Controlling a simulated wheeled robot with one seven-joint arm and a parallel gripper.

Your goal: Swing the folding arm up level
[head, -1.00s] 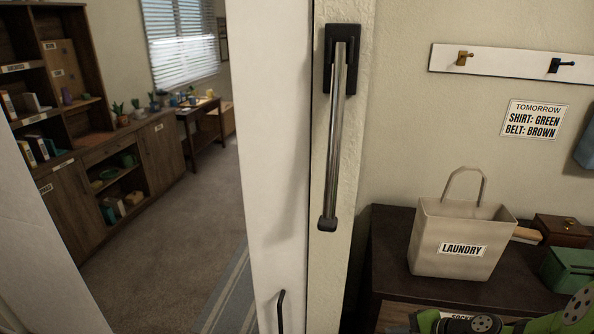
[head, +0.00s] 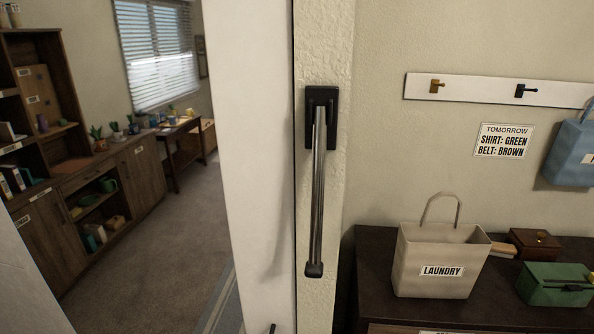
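The folding arm (head: 318,195) is a metal bar that hangs straight down from a black wall bracket (head: 322,118). The bracket is fixed on the narrow strip of wall beside the doorway. A dark cap (head: 314,270) forms the bar's lower end. The bar hangs close to the wall, with nothing touching it. My gripper does not show in the head view, so whether it is open or shut is hidden.
A dark dresser (head: 375,270) on the right bears a laundry bag (head: 415,255), a green box (head: 552,270) and a brown box (head: 533,238). Above are a peg rail (head: 470,91), a sign (head: 504,140) and a blue bag (head: 573,152). A white door edge (head: 250,150) stands left of the bar.

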